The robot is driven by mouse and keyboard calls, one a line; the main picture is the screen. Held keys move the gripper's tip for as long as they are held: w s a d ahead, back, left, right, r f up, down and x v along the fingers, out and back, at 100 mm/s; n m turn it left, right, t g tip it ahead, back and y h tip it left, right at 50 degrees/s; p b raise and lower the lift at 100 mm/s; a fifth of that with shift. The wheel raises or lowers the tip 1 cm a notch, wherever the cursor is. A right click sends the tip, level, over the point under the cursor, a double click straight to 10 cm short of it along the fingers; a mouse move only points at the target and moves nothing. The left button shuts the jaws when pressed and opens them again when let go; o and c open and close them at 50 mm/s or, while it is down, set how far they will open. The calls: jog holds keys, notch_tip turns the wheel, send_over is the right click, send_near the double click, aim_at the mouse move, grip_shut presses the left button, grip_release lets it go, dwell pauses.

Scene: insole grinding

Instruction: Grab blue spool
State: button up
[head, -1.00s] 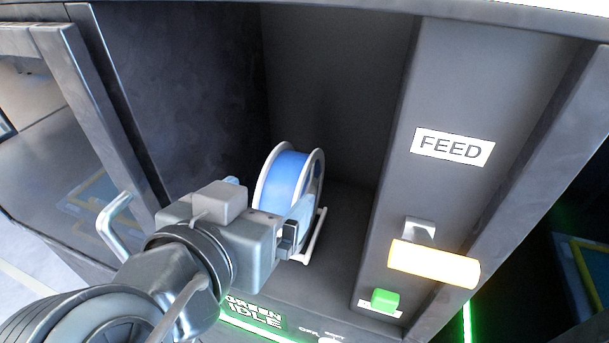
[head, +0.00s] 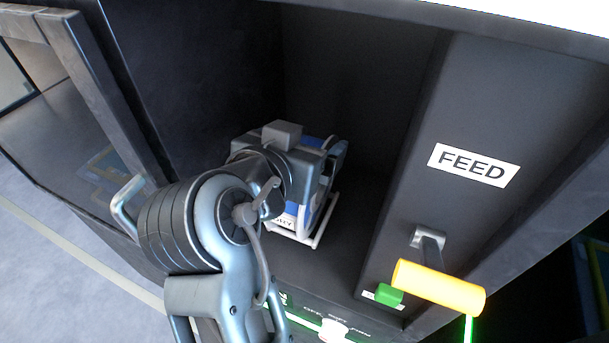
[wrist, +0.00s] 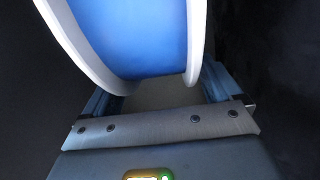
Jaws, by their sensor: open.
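The blue spool (wrist: 135,35) has a blue winding between white flanges and fills the upper middle of the wrist view, between my gripper's two fingers. In the head view the spool (head: 322,205) stands on a white stand (head: 318,238) inside the dark machine bay, mostly hidden behind my wrist. My gripper (wrist: 160,92) is open, one finger to each side of the spool. I cannot tell whether the fingers touch it. In the head view the fingertips are largely hidden by the wrist.
The bay's dark walls close in around the arm. To the right is a panel with a FEED label (head: 473,165), a yellow lever handle (head: 438,287) and a green button (head: 389,294). An open door with a handle (head: 127,203) is at left. A knob (head: 333,330) sits below.

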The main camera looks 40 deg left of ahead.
jog(key=shift+c, duration=0.4)
grip_shut()
dwell(0.5)
